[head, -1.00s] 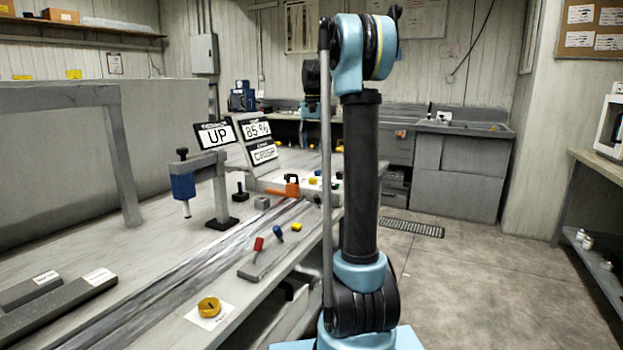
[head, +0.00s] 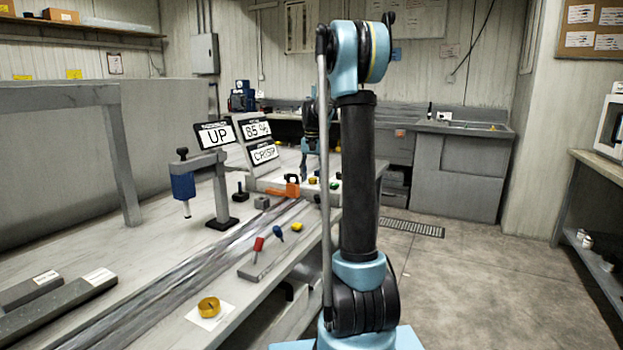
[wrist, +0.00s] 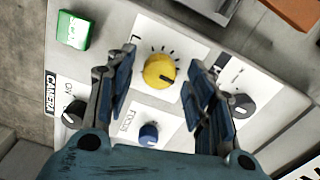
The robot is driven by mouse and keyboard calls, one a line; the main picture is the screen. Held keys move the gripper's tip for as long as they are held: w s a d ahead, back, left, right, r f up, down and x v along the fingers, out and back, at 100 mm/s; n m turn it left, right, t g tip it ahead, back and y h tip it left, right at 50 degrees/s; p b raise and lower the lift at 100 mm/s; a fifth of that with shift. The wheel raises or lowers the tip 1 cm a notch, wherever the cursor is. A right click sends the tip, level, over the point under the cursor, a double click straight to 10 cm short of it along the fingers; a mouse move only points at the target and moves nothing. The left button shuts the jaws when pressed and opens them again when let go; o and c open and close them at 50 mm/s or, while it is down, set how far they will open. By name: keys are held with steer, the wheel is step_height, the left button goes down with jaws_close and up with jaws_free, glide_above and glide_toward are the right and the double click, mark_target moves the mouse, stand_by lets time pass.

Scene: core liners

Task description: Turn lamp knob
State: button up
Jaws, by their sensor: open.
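A yellow knob (wrist: 159,71) with a dark pointer mark sits on a white dial card with tick marks on the control panel (wrist: 118,22). The card's label begins with "L"; the rest is hidden by a finger. My gripper (wrist: 161,66) is open, with one finger on each side of the yellow knob in the wrist view. I cannot tell whether either finger touches it. In the head view my gripper (head: 305,168) is over the far panel, and the yellow knob (head: 312,181) shows small beside it.
Around it on the panel are a blue knob (wrist: 148,134) labelled FOCUS, a black camera knob (wrist: 73,115), another black knob (wrist: 241,106) and a green button (wrist: 73,30). Display signs (head: 264,152) and an orange clamp (head: 291,188) stand left of my gripper.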

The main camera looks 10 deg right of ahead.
steer(key=c, duration=1.1)
steer(key=shift+o, duration=0.2)
steer(key=shift+n, duration=0.7)
steer(key=o, duration=1.1)
steer(key=shift+c, duration=0.2)
